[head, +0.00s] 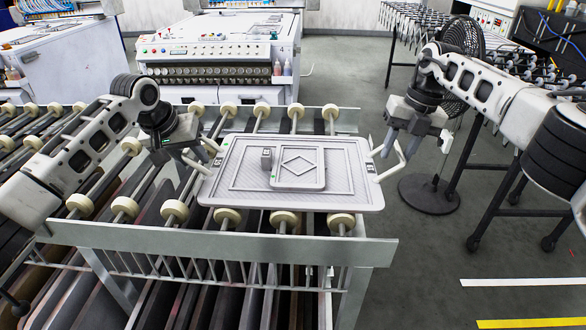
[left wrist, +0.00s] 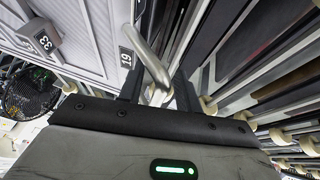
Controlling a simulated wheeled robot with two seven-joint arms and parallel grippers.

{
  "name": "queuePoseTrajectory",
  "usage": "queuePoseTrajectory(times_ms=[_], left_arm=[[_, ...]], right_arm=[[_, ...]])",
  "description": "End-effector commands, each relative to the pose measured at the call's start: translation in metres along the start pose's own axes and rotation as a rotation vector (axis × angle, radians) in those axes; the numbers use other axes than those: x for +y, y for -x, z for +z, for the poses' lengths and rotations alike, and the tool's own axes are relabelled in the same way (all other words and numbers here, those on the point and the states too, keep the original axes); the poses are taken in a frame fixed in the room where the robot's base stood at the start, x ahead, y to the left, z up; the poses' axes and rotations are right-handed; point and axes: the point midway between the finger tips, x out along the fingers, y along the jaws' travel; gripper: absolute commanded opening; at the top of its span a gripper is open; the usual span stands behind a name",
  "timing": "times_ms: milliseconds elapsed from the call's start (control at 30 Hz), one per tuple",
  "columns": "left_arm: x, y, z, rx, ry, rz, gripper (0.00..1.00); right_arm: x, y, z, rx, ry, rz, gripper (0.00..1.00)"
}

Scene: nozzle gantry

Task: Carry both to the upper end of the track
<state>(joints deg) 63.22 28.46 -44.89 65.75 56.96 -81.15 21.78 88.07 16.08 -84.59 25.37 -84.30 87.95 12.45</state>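A grey rectangular tray (head: 338,192) with a pale bar handle at each end lies over the rollers, roughly level. In the left wrist view the block (left wrist: 43,42) bears a "33" label. My left gripper (head: 197,150) is at the tray's left handle; in the left wrist view its fingers (left wrist: 160,92) stand close on both sides of the handle bar (left wrist: 146,52). My right gripper (head: 399,140) is at the right handle; its fingertips are partly hidden.
A roller track with cream wheels (head: 174,211) runs under and left of the tray, with a metal rail (head: 215,241) in front. A control cabinet (head: 221,50) stands behind. A black fan (head: 462,45) and a wheeled rack stand right; floor there is mostly clear.

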Motion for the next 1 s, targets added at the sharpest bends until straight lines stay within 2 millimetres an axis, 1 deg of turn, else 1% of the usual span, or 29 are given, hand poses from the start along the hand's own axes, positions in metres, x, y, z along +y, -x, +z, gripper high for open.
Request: queuePoseTrajectory(times_ms=[300, 367, 433, 567, 700, 800, 900, 1000], left_arm=[[0.001, 0.001, 0.0, 0.001, -0.001, 0.001, 0.34], [0.001, 0.005, -0.001, 0.002, -0.001, 0.001, 0.34], [0.0, 0.012, -0.001, 0.003, -0.001, 0.001, 0.34], [0.0, 0.036, -0.001, 0.005, -0.002, 0.0, 0.34], [0.0, 0.068, -0.001, 0.004, -0.002, 0.0, 0.34], [0.0, 0.087, -0.001, 0.004, -0.001, 0.001, 0.34], [0.0, 0.103, -0.001, 0.003, 0.0, 0.0, 0.34], [0.0, 0.114, 0.0, 0.002, -0.001, 0.001, 0.34]], right_arm=[[0.001, 0.0, 0.0, 0.0, 0.001, 0.001, 0.34], [0.001, 0.0, 0.0, 0.0, 0.001, 0.001, 0.34], [0.001, 0.0, 0.0, 0.0, 0.001, 0.001, 0.34], [0.001, 0.0, 0.0, 0.0, 0.002, 0.001, 0.34], [0.001, 0.0, 0.0, 0.0, 0.002, 0.001, 0.34], [0.001, 0.0, 0.0, 0.0, 0.001, 0.001, 0.34], [0.001, 0.0, 0.0, 0.0, 0.001, 0.001, 0.34], [0.001, 0.0, 0.0, 0.0, 0.001, 0.001, 0.34]])
